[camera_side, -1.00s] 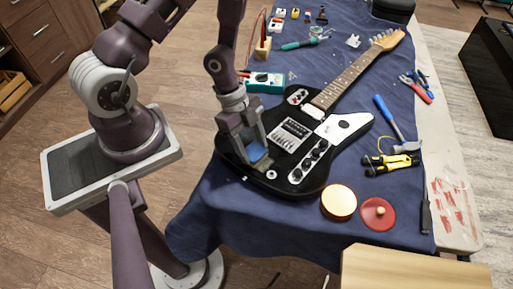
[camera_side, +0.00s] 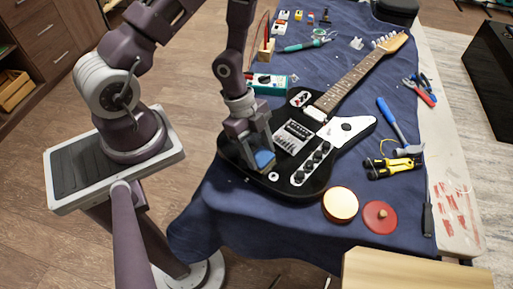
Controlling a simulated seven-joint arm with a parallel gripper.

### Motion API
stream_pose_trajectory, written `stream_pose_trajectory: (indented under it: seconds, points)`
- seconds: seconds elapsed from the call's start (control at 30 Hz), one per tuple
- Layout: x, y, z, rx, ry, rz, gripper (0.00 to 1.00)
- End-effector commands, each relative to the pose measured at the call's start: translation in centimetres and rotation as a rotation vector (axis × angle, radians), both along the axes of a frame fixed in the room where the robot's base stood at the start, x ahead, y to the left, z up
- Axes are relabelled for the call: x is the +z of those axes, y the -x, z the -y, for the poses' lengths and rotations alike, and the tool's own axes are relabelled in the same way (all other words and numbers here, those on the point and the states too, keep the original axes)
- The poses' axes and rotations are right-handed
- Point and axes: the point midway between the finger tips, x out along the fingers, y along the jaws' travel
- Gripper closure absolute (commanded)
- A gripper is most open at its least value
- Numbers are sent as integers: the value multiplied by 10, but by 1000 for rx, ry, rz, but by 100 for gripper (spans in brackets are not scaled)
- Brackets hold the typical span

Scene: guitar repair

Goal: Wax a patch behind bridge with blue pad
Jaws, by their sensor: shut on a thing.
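A black electric guitar (camera_side: 318,176) lies face up on the blue cloth, its neck pointing to the upper right. Its silver bridge (camera_side: 294,137) sits mid-body. My gripper (camera_side: 258,150) points down over the body, to the left of and below the bridge. It is shut on the blue pad (camera_side: 264,159), which shows between the fingertips at the guitar's top face. I cannot tell whether the pad presses on the surface. An open round tin (camera_side: 340,204) with pale yellow contents stands near the guitar's lower edge. Its red lid (camera_side: 380,217) lies beside it.
A hammer (camera_side: 392,122), yellow-black tool (camera_side: 392,167), pliers (camera_side: 423,92) and a dark-handled tool (camera_side: 428,221) lie along the right side. A teal multimeter (camera_side: 272,84) stands behind my gripper. The cloth (camera_side: 235,228) is bare at front left.

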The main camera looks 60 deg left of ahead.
Motion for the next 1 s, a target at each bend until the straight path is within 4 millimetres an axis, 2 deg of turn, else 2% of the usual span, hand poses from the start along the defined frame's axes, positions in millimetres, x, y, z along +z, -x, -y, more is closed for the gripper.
stream_pose_trajectory:
  seconds: [0.27,0.67,1.0]
  points:
    - [0,1,-2,1,0,-1,92]
    - [1,7,-25,1,1,0,92]
    - [1,7,-23,-1,1,0,92]
